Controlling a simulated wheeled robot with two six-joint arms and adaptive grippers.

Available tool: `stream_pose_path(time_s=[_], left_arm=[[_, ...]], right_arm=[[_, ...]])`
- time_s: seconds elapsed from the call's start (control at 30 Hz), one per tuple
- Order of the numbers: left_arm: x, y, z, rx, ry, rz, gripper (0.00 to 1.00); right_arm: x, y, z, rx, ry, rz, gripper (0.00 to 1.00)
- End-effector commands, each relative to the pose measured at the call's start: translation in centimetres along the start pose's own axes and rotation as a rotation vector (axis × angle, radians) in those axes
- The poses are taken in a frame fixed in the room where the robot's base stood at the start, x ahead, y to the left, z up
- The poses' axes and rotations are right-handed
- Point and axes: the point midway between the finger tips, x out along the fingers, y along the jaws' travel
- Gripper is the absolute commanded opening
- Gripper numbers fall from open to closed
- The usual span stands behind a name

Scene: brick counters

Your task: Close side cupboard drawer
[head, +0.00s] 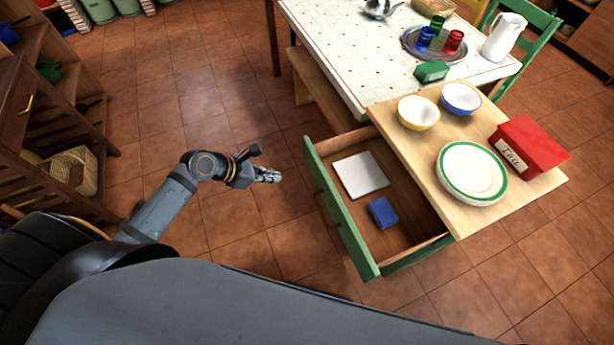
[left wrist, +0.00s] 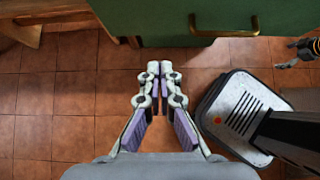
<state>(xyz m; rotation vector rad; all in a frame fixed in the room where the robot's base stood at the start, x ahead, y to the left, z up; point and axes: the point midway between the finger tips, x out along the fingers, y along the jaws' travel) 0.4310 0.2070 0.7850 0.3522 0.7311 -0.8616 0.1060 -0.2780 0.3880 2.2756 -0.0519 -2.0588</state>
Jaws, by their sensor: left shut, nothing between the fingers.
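The side cupboard drawer (head: 408,225) stands pulled out from under the wooden cupboard top (head: 425,170). Its green front (head: 335,215) faces my left arm. A white flat item (head: 360,175) and a blue item (head: 383,212) lie inside. My left gripper (head: 268,175) is shut and empty, in the air to the left of the drawer front and apart from it. In the left wrist view, the green front with its brass handle (left wrist: 225,32) is ahead, the handle to the right of the fingertips (left wrist: 160,68). What looks like my right gripper (left wrist: 297,55) shows at the right edge, too small to read.
Bowls (head: 419,112), plates (head: 471,173) and a red box (head: 530,146) stand on the cupboard top. A white table (head: 350,50) and a bench (head: 325,90) are behind. Dark shelves (head: 40,130) stand at the left.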

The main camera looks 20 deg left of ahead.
Motion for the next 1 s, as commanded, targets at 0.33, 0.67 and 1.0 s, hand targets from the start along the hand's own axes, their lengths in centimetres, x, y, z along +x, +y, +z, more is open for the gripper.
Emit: stream_pose_path(time_s=[0.33,0.67,1.0], left_arm=[[6.8,0.1,0.0,-0.003,-0.006,0.001,0.0],[11.6,0.1,2.0,0.002,-0.002,0.002,0.0],[12.5,0.0,2.8,0.003,0.001,0.002,0.0]], right_arm=[[1.6,-0.1,0.2,0.0,0.0,0.0,1.0],[1.8,-0.1,0.2,0.0,-0.001,0.001,1.0],[1.8,-0.1,0.2,0.0,0.0,0.001,1.0]])
